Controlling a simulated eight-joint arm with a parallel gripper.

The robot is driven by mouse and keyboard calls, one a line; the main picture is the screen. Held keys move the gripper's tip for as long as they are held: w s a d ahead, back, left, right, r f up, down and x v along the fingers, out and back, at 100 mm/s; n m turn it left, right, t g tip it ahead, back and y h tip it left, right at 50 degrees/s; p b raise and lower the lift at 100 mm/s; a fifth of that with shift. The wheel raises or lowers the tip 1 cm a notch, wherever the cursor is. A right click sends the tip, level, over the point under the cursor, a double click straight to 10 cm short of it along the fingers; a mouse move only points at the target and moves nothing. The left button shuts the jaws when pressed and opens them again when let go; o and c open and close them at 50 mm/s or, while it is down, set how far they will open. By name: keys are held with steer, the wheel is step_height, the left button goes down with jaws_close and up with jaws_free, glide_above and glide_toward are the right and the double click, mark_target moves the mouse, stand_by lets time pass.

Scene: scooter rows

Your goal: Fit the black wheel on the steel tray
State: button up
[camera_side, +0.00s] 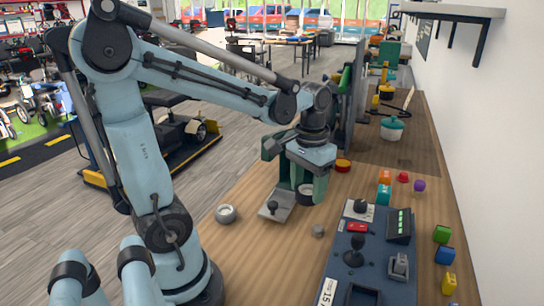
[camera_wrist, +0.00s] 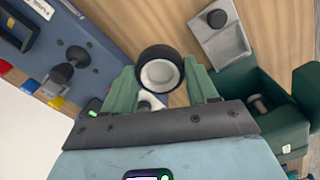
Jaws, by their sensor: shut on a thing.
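The black wheel (camera_wrist: 141,64) has a pale hub and sits between the green fingers of my gripper (camera_wrist: 162,84) in the wrist view. My gripper (camera_side: 304,190) is shut on it; in the side view the wheel (camera_side: 305,196) shows low between the fingers, partly hidden by them. The steel tray (camera_side: 284,200) lies on the wooden bench just left of the gripper, with a dark round knob on it. In the wrist view the tray (camera_wrist: 232,46) is at the upper right, apart from the wheel.
A grey round part (camera_side: 226,214) stands left of the tray, and a small grey piece (camera_side: 318,231) lies to its right. A blue control panel (camera_side: 376,250) with a joystick fills the front right. Several coloured blocks (camera_side: 442,235) line the right. A teal-lidded pot (camera_side: 391,129) stands further back.

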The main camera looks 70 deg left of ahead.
steer(key=a+f+n, duration=0.2)
steer(key=a+n, duration=0.1)
steer(key=a, duration=0.9)
steer(key=shift+s+a+f, duration=0.15)
steer(key=shift+f, duration=2.6)
steer(key=shift+f, duration=0.45)
steer(key=o, duration=1.4)
step_height(320, 180, up, 6)
